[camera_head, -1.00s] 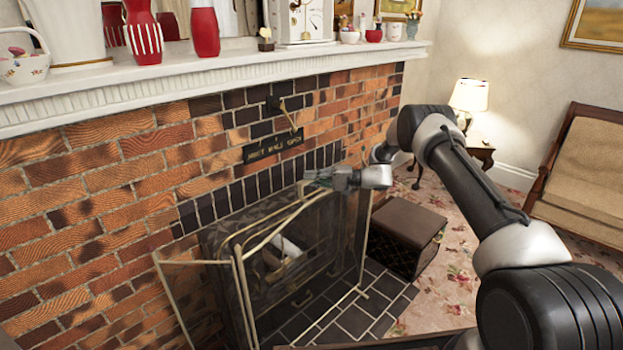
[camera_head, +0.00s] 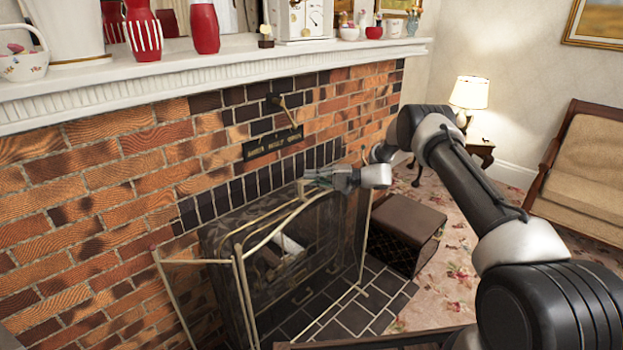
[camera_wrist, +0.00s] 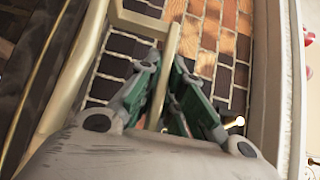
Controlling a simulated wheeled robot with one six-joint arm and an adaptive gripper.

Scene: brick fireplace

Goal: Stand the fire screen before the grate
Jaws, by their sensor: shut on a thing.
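The fire screen (camera_head: 236,262) has brass-coloured framing and see-through panels. It stands upright on the dark tiled hearth, with a side panel angled at the left. The grate (camera_head: 285,262), dark and partly hidden, shows through the screen inside the fireplace opening. My gripper (camera_head: 312,184) is at the top of the screen, shut on its upper brass bar. In the wrist view my gripper (camera_wrist: 164,92) has its green-padded fingers on either side of a brass bar of the fire screen (camera_wrist: 158,88). The screen's lower edge is partly hidden.
A brown box-like stool (camera_head: 407,228) stands right of the hearth. The white mantel (camera_head: 210,75) runs above, holding red vases (camera_head: 204,31) and a clock (camera_head: 303,20). A lamp (camera_head: 469,93) on a side table and an armchair (camera_head: 590,160) are at the right. Floral carpet (camera_head: 460,265) lies clear between.

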